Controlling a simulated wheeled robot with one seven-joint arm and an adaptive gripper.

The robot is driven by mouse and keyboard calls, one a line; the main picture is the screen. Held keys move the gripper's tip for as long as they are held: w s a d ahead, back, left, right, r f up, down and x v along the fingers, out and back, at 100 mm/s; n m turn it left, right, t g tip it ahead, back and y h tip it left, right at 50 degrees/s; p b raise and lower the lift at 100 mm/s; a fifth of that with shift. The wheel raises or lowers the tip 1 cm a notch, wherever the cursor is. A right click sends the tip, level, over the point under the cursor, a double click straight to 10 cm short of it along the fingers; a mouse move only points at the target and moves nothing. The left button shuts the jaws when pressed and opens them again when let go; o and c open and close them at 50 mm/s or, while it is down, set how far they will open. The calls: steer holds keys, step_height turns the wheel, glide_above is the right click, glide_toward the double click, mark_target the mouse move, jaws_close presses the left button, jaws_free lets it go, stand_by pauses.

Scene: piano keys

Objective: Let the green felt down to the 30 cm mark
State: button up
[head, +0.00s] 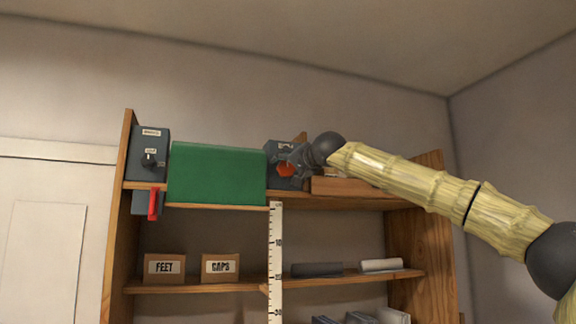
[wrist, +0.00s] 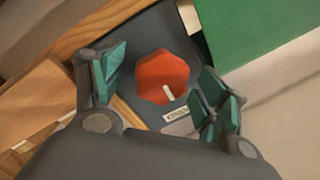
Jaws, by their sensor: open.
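The green felt (head: 217,173) hangs from the top of the shelf unit between two dark boxes. Its lower edge is near the top of the white scale (head: 276,262), which reads 10, 20 and 30 downward. An orange lobed knob (head: 285,170) with a white pointer line is on the right dark box. In the wrist view this knob (wrist: 160,77) lies between my open fingers, with no clear contact. My gripper (head: 292,160) is at the front of that box and partly covers it. The felt also shows at the wrist view's upper right (wrist: 262,28).
The left dark box (head: 149,145) has a black knob, with a red lever (head: 153,204) below it. Boxes marked FEET (head: 165,268) and CAPS (head: 220,267) and grey and white rolls stand on the middle shelf. A wooden block (head: 345,186) is right of the knob box.

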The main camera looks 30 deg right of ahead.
steer(key=shift+w, duration=0.2)
steer(key=c, duration=1)
steer(key=shift+c, duration=0.2)
steer(key=shift+f+m, duration=0.1)
steer(key=shift+m, duration=0.2)
